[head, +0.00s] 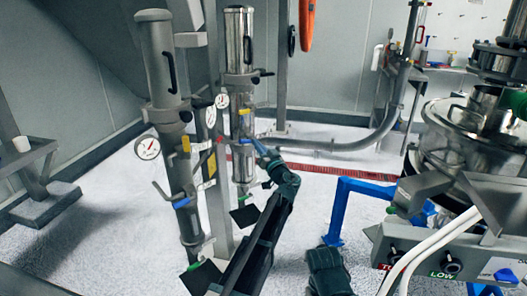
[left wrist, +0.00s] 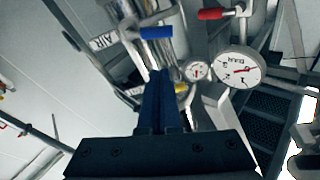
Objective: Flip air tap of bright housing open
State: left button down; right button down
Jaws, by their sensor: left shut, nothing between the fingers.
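The bright housing (head: 238,48) is the shiny metal column behind and to the right of a duller grey one. In the left wrist view, a blue tap handle (left wrist: 156,33) sits next to a label reading AIR (left wrist: 103,41). My left gripper (head: 260,148) is in front of the bright housing's lower part, close to its taps. Its blue fingers also show in the left wrist view (left wrist: 160,76), closed together with nothing between them. They point towards the blue handle; I cannot tell whether they touch anything. My right gripper's fingers are not seen.
The dull housing (head: 160,65) with its gauge (head: 147,148) stands left of my left arm. Two gauges, the nearer one (left wrist: 236,68), hang near the fingers, with red (left wrist: 210,14) and yellow (left wrist: 180,88) handles nearby. A sifter machine (head: 455,140) stands at right.

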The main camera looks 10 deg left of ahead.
aim_at(246, 142)
pick_arm(q)
jog(key=shift+w+a+f+b, duration=0.35)
jog(key=shift+w+a, duration=0.2)
jog(key=shift+a, duration=0.1)
jog(key=shift+w+a+f+b, duration=0.3)
jog(key=shift+w+a+b, duration=0.1)
jog(key=shift+w+a, duration=0.2)
jog(key=shift+w+a+f+b, duration=0.35)
jog(key=shift+w+a, duration=0.15)
jog(key=shift+a, duration=0.15)
jog(key=shift+r, duration=0.1)
jog(key=shift+w+a+f+b, duration=0.15)
jog(key=shift+a+f+b, duration=0.1)
jog(key=shift+f+b, duration=0.2)
jog(key=shift+a+f+n+b, duration=0.1)
jog(key=shift+f+n+b, duration=0.3)
jog(key=shift+n, duration=0.3)
